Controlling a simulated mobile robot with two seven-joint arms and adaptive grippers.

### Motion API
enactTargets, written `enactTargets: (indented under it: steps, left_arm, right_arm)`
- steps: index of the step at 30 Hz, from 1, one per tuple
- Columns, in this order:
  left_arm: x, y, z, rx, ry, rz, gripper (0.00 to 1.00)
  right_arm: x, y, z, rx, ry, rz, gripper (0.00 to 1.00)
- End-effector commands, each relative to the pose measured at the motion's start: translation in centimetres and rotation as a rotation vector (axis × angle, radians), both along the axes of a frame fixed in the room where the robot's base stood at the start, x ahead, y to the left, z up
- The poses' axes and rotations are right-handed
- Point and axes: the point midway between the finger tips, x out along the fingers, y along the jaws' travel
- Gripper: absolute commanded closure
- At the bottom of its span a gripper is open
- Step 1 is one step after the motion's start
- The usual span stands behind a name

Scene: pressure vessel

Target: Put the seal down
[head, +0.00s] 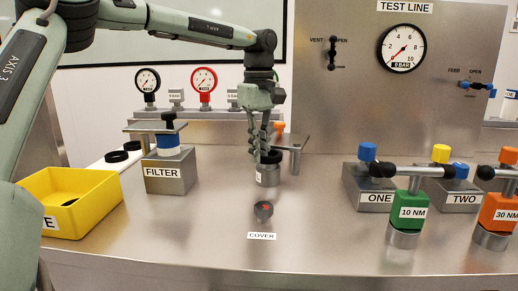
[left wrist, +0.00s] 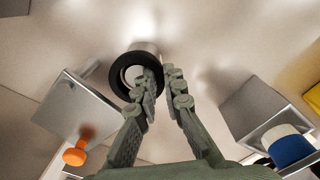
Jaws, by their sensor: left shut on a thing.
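The black ring seal (head: 271,157) is at the top of a short metal cylinder (head: 268,177) with a white label, in the middle of the bench. My left gripper (head: 262,152) comes down from above and is shut on the ring's wall. In the left wrist view, one finger of the gripper (left wrist: 162,85) reaches inside the seal (left wrist: 119,76) and the other is outside it. The cylinder (left wrist: 147,47) shows behind the ring there. I cannot tell whether the seal rests on the cylinder or hangs just above it. My right gripper is not in view.
A yellow bin (head: 90,190) and the filter block (head: 168,180) stand left. A metal bracket (head: 296,147) is close behind right. Blocks one (head: 375,199) and two (head: 464,199) and green (head: 412,213) and orange (head: 496,214) tools stand right.

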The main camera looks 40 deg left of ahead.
Motion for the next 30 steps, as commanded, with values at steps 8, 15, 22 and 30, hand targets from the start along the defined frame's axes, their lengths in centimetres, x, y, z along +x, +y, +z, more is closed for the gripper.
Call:
enactTargets:
  steps: [8, 15, 22, 30]
  left_arm:
    - [-0.3, 0.0, -0.7, -0.002, 0.016, -0.001, 0.7]
    - [-0.3, 0.0, -0.7, -0.002, 0.017, -0.001, 0.7]
    - [-0.2, 0.0, 1.4, -0.002, 0.011, 0.0, 0.7]
    - [-0.1, 0.0, 7.6, 0.0, 0.005, 0.001, 0.7]
  right_arm:
    - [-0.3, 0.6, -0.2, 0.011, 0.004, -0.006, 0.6]
    - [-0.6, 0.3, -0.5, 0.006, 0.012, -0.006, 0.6]
    - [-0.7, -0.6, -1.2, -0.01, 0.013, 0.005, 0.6]
    - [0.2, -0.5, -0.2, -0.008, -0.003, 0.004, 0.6]
